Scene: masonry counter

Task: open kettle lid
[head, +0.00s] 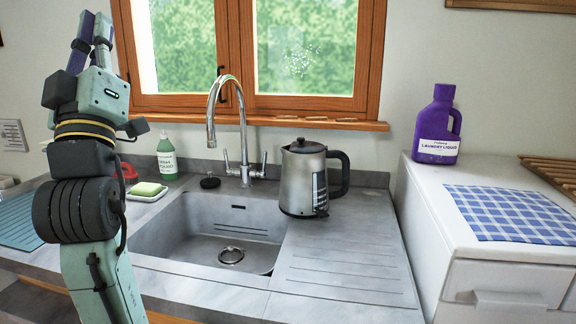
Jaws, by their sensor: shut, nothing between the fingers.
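A steel kettle (302,180) with a black handle on its right stands upright on the drainboard, right of the sink. Its black lid (306,146) sits on top and looks closed. Nothing hides the kettle from the head view.
A tall curved tap (212,110) stands behind the sink (165,243), left of the kettle. A green soap bottle (167,155) and a sponge (147,188) are farther left. A purple detergent bottle (438,125) stands on the white appliance (420,205) at right. The drainboard's front is clear.

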